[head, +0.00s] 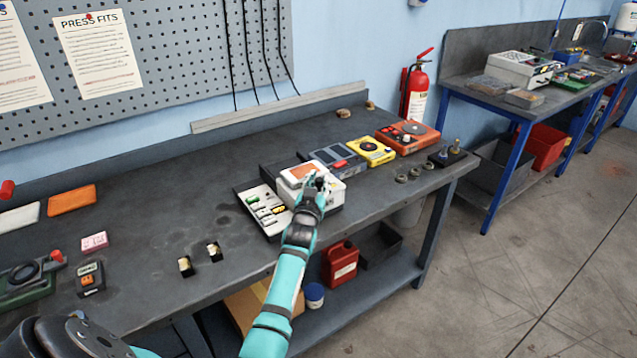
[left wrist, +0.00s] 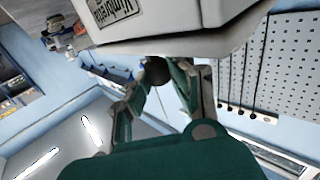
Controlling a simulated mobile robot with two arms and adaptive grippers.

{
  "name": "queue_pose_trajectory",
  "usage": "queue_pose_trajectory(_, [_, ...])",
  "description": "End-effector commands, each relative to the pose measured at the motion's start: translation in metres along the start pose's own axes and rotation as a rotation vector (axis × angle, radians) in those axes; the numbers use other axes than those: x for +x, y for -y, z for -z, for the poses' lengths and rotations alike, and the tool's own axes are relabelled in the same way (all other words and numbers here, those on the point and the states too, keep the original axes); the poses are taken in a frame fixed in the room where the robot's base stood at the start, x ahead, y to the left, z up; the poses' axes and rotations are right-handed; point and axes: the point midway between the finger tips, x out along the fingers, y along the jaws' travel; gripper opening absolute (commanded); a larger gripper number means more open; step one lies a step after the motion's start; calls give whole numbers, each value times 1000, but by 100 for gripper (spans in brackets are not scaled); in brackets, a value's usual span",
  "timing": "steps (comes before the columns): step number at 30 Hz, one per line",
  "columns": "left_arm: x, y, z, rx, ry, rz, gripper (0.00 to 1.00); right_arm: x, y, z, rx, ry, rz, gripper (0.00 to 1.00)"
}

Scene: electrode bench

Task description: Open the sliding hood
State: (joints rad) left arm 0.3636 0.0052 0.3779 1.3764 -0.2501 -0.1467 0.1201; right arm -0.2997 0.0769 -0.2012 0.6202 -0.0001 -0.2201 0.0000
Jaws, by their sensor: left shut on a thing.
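The white device with the sliding hood (head: 291,177) stands on the dark bench, with an orange panel on its top. My left gripper (head: 318,184) is at the device's front right side, its teal arm reaching up from below. The fingers hide most of the grip. How far the hood is open cannot be told. My right gripper is not in view.
A tray of small parts (head: 244,196) lies left of the device. A grey device (head: 322,153), a yellow one (head: 371,150) and an orange one (head: 420,136) stand to its right. Two small black blocks sit left. The bench's middle left is mostly clear.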

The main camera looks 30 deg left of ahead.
Motion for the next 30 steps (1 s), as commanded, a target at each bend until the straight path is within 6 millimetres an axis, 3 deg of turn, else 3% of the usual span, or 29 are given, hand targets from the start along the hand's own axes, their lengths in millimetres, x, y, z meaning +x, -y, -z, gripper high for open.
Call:
queue_pose_trajectory(14, [5,4,-2,0,0,0,0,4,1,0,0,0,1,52])
queue_pose_trajectory(24, [62,61,-3,3,-5,0,0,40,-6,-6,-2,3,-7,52])
queue_pose_trajectory(30, [76,75,-1,-3,0,-1,0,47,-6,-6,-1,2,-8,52])
